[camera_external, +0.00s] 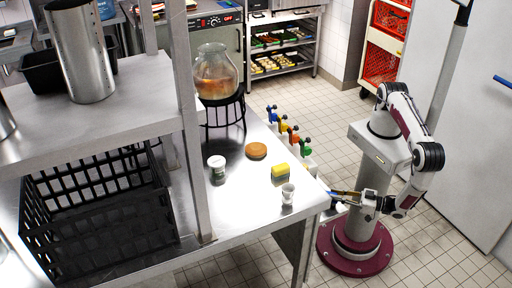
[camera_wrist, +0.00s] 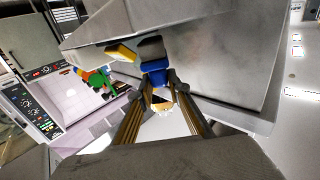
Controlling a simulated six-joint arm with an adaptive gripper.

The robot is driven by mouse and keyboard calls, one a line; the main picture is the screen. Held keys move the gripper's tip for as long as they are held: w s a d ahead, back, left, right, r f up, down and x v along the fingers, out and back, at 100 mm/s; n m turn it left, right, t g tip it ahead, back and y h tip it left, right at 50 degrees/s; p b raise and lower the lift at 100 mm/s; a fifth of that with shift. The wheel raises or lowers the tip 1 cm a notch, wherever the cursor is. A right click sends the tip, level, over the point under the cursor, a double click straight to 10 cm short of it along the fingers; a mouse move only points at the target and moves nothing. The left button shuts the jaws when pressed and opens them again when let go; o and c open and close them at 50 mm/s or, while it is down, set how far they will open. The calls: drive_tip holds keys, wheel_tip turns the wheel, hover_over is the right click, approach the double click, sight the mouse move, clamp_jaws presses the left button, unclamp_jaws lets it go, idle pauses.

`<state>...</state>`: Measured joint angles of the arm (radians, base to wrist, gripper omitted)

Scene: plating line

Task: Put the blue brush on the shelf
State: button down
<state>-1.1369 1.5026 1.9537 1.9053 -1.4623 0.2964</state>
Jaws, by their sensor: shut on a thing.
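My gripper (camera_external: 347,194) is low at the right, beside the table's near right corner in the external view. In the wrist view my gripper (camera_wrist: 158,82) has its two gold fingers closed around a blue piece, the blue brush (camera_wrist: 154,76), with a dark grey part beyond it. The brush is too small to make out clearly in the external view. A steel shelf (camera_external: 135,112) stands over the table at the left, carrying a tall metal cylinder (camera_external: 80,48) and a black bin (camera_external: 42,72).
The steel table (camera_external: 240,208) holds a yellow sponge (camera_external: 280,171), a white cup (camera_external: 288,194), a lidded jar (camera_external: 217,168), a round brown item (camera_external: 256,150) and a glass vessel on a stand (camera_external: 215,75). A black crate (camera_external: 100,215) sits below the shelf.

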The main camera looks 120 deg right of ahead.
drive_tip(key=shift+f, duration=0.6)
idle(0.7)
drive_tip(key=c, duration=1.8)
unclamp_jaws()
drive_tip(key=shift+s+a, duration=0.15)
drive_tip(key=shift+a, duration=0.05)
drive_tip(key=shift+v, duration=5.75)
